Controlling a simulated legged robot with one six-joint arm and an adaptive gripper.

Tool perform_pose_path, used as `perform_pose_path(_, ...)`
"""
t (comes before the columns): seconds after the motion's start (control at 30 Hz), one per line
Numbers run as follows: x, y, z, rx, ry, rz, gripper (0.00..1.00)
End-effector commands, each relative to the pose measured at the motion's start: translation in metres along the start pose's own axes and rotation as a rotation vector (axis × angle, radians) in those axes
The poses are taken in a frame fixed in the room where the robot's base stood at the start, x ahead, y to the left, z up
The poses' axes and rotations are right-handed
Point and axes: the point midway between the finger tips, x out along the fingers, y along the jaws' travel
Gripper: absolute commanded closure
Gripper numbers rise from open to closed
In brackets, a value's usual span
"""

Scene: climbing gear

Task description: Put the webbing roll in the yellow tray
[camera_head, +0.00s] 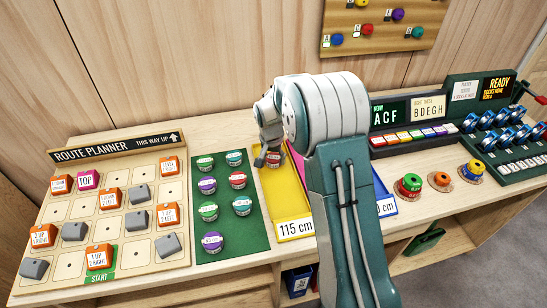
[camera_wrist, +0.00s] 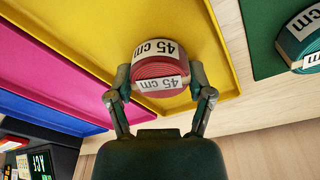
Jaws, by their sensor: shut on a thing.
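My gripper (camera_wrist: 160,98) is shut on a red webbing roll (camera_wrist: 160,68) labelled 45 cm, with one finger on each side of it. In the wrist view the roll is over the yellow tray (camera_wrist: 95,30), near its edge; I cannot tell whether it touches the tray floor. In the head view my gripper (camera_head: 268,160) is at the far part of the yellow tray (camera_head: 276,200), which is labelled 115 cm. The roll (camera_head: 275,158) is mostly hidden there by the gripper.
A green mat (camera_head: 225,165) with several webbing rolls lies left of the yellow tray. A pink tray (camera_wrist: 50,70) and a blue tray (camera_wrist: 45,115) adjoin it, partly hidden by my arm in the head view. A route planner board (camera_head: 110,215) stands further left.

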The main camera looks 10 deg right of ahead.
Motion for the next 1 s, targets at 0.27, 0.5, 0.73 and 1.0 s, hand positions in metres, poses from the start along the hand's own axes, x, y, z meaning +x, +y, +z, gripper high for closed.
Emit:
perform_pose_path(0.27,0.002,0.000,0.000,0.000,-0.001,0.000,0.00)
perform_pose_path(0.5,0.001,0.000,0.000,0.000,-0.001,0.000,0.00)
perform_pose_path(0.73,-0.002,0.000,0.000,0.001,0.000,-0.001,0.00)
perform_pose_path(1.0,-0.049,-0.001,-0.001,0.001,0.004,-0.003,0.00)
